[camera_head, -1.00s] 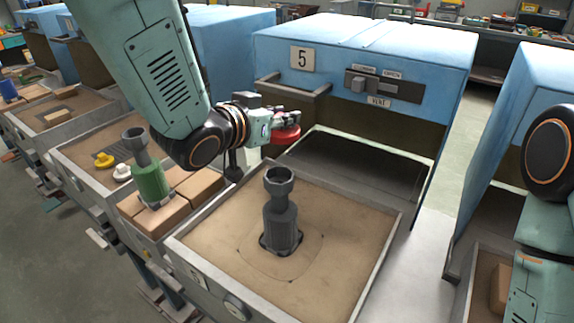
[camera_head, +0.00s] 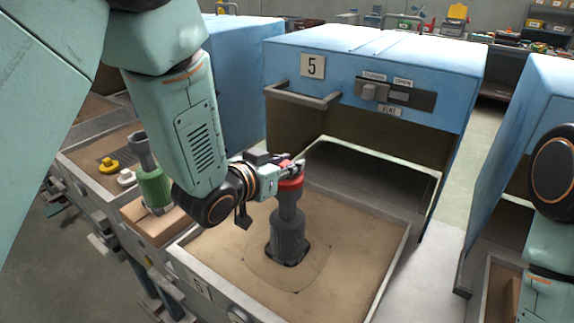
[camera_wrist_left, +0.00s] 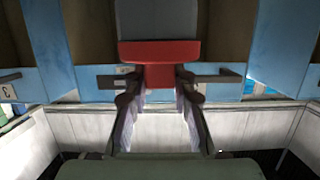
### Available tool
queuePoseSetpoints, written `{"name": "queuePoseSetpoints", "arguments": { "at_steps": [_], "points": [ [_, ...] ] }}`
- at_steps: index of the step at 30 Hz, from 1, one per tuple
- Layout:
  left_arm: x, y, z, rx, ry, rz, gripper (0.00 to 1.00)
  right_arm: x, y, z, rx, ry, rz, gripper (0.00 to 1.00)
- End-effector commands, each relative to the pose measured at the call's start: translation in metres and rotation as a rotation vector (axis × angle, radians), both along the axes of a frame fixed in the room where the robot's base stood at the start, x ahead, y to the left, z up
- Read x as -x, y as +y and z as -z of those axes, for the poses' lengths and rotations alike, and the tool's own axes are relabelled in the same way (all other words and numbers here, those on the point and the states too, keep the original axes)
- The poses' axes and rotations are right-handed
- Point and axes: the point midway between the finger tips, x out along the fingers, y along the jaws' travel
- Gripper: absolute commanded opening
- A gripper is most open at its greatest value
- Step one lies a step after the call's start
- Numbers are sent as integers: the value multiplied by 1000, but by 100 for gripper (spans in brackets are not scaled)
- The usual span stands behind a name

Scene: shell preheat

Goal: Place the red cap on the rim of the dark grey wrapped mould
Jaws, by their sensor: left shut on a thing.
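The dark grey wrapped mould (camera_head: 288,236) stands upright in the sand-filled tray in front of oven 5. The red cap (camera_head: 290,184) is at the top of the mould, covering its rim in the head view. I cannot tell whether it rests on the rim or sits just above it. My left gripper (camera_head: 291,167) is shut on the cap and reaches it from the left. In the left wrist view, the red cap (camera_wrist_left: 158,52) shows between the two fingertips of my left gripper (camera_wrist_left: 158,88). My right gripper is out of view.
A green wrapped mould (camera_head: 153,187) stands on brick at the left. A yellow cap (camera_head: 108,165) and a white cap (camera_head: 126,178) lie in the tray behind it. The blue oven (camera_head: 370,60), with a front handle (camera_head: 302,97), stands behind the mould, its front open below.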

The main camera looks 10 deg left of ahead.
Motion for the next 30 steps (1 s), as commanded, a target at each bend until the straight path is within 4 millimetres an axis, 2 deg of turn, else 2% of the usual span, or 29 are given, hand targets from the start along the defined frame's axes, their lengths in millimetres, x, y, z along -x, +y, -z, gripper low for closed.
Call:
{"name": "queuePoseSetpoints", "arguments": {
  "at_steps": [6, 7, 14, 25, 30],
  "points": [
    [0, 0, 3, -1, 0, 0, 0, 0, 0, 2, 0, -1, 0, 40],
    [0, 0, 2, -1, 0, 0, 26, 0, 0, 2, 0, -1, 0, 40],
    [0, 0, 2, -1, 0, 0, 46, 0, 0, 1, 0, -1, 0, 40],
    [0, 0, -2, -1, -1, 0, 47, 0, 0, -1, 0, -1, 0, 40],
    [19, 9, -8, 0, 1, -1, 47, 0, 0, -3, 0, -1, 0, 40]
  ]
}}
